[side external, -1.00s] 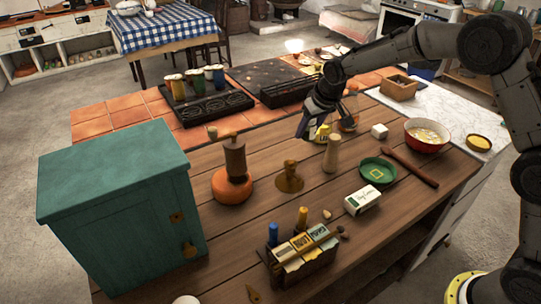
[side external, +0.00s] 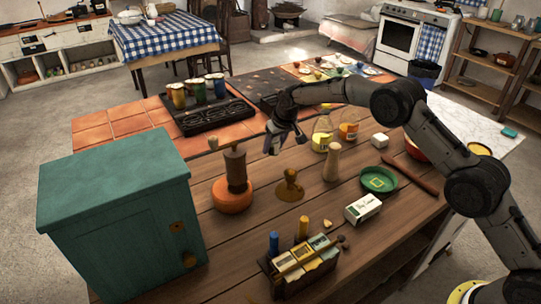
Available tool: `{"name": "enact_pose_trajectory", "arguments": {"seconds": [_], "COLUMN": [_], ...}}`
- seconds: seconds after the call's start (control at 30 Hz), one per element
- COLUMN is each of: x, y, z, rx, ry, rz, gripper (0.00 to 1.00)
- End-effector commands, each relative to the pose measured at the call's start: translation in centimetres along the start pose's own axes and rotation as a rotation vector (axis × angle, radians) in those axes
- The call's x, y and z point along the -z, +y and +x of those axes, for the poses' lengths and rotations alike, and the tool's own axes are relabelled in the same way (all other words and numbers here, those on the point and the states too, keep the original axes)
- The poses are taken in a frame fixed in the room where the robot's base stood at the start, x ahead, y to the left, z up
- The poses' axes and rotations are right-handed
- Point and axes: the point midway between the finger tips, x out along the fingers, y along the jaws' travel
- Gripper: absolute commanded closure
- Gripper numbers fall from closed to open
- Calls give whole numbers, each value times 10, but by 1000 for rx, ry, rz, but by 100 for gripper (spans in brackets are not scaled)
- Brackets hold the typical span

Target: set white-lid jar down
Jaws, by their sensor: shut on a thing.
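The wooden counter (side external: 330,225) below is partly bare. A brass-coloured stand (side external: 289,188) is in front of the gripper, and a brown grinder on an orange base (side external: 232,198) is to the front left.
A green dish (side external: 379,181), white carton (side external: 363,208), teal cabinet (side external: 120,215) and box of packets (side external: 298,268) surround bare planks.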

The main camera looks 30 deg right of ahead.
Motion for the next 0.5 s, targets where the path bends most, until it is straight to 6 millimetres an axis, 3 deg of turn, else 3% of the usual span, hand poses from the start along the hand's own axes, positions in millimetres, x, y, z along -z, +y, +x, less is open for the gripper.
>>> {"name": "enact_pose_trajectory", "arguments": {"seconds": [0.1, 0.37, 0.5], "x": [5, 8, 0], "y": [-1, -1, -1], "z": [13, 25, 43], "rx": [0, 0, 0], "ry": [2, 1, -3], "rz": [0, 0, 0], "gripper": [100, 100, 100]}}
